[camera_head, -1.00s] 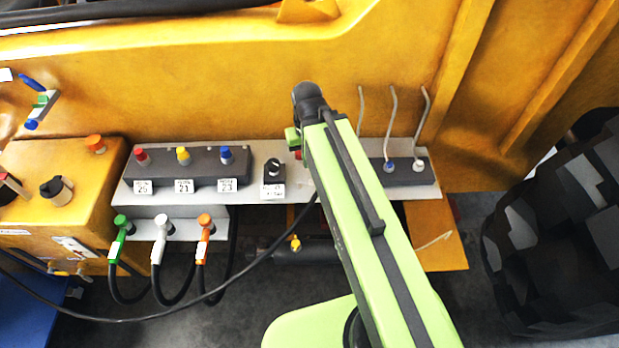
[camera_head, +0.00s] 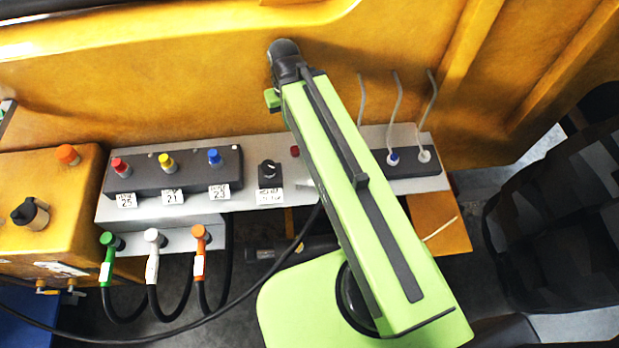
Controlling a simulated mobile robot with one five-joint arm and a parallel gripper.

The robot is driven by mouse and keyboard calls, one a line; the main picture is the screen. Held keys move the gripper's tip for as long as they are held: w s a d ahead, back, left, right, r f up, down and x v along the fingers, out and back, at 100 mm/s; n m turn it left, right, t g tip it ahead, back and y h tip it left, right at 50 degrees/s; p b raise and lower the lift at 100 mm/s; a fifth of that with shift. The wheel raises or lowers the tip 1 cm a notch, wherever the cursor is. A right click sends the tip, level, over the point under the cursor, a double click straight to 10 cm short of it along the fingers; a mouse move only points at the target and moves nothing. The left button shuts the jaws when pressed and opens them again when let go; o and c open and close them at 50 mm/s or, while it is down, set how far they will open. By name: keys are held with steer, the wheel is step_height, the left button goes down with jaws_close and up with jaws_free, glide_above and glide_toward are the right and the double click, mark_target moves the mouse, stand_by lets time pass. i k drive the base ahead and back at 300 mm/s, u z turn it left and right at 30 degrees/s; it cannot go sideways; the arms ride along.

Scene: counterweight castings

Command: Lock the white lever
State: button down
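A dark hose runs down from each. On the right panel, a thin grey rod lever rises from a white base (camera_head: 424,155), and another from a blue base (camera_head: 393,158). A third rod (camera_head: 361,98) is partly hidden by my arm. I cannot tell from the picture which is meant by the white lever. My light green arm reaches up between the two groups, its dark joint near the orange wall. My gripper is not visible.
A dark box (camera_head: 172,171) with red, yellow and blue knobs sits on the grey shelf. Right of it is a black rotary switch (camera_head: 268,170). A dark patterned seat (camera_head: 560,230) stands at the right.

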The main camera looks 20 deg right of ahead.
mark_target(310, 183)
steer(key=z, duration=0.05)
steer(key=k, duration=0.5)
steer(key=u, duration=0.95)
steer(key=k, duration=0.7)
steer(key=u, duration=0.4)
steer(key=i, duration=1.05)
steer(key=u, duration=0.05)
